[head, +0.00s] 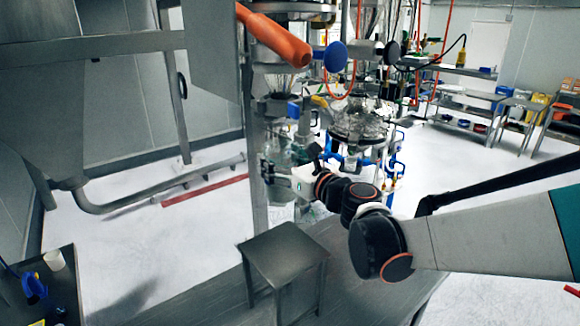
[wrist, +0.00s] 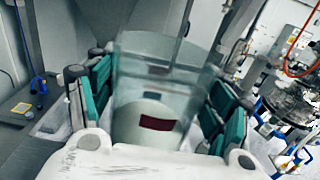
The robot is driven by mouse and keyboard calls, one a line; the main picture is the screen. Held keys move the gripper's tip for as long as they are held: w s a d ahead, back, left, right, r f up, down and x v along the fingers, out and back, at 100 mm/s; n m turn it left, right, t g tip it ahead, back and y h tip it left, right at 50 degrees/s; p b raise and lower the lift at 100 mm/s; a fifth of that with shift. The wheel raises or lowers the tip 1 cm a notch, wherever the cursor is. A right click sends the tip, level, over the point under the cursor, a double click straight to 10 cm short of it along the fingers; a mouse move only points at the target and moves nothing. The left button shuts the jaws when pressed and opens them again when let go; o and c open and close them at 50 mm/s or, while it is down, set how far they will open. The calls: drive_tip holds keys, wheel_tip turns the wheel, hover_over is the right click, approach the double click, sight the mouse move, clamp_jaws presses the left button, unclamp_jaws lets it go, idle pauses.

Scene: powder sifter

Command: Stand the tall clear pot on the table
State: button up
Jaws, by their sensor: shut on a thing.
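The tall clear pot (wrist: 150,80) fills the middle of the wrist view, with a dark red patch showing on or through its lower part. My gripper (wrist: 163,92) has its teal-padded fingers on both sides of the pot and is shut on it. In the head view my gripper (head: 277,172) is held in the air behind the small grey table (head: 285,252). The pot (head: 276,150) is hard to make out there against the glassware. Its base is hidden by my gripper in the wrist view.
The small grey table has a bare square top. A wide metal surface (head: 365,290) lies around its legs. Glass reactor equipment (head: 362,125) with blue fittings stands behind my arm. An orange tube (head: 275,38) hangs above. A dark bench with a white cup (head: 54,260) is at lower left.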

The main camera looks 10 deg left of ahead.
drive_tip(key=shift+r, duration=0.55)
drive_tip(key=w+d+f+m+t+h+b, duration=0.15)
drive_tip(key=w+d+f+b, duration=0.25)
drive_tip(key=d+f+b, duration=0.6)
drive_tip(key=w+d+f+m+t+h+b, duration=0.1)
drive_tip(key=w+d+f+h+b, duration=0.1)
drive_tip(key=w+d+f+b, duration=0.65)
drive_tip(key=w+d+f+m+t+h+b, duration=0.1)
drive_tip(key=d+f+m+t+h+b, duration=0.1)
drive_tip(key=d+f+b, duration=1.05)
drive_tip(key=f, duration=0.8)
drive_tip(key=d+f+b, duration=0.2)
drive_tip(key=f, duration=0.9)
drive_tip(key=shift+d, duration=0.25)
drive_tip(key=shift+s, duration=0.1)
drive_tip(key=o, duration=1.2)
drive_tip(key=shift+o, duration=0.2)
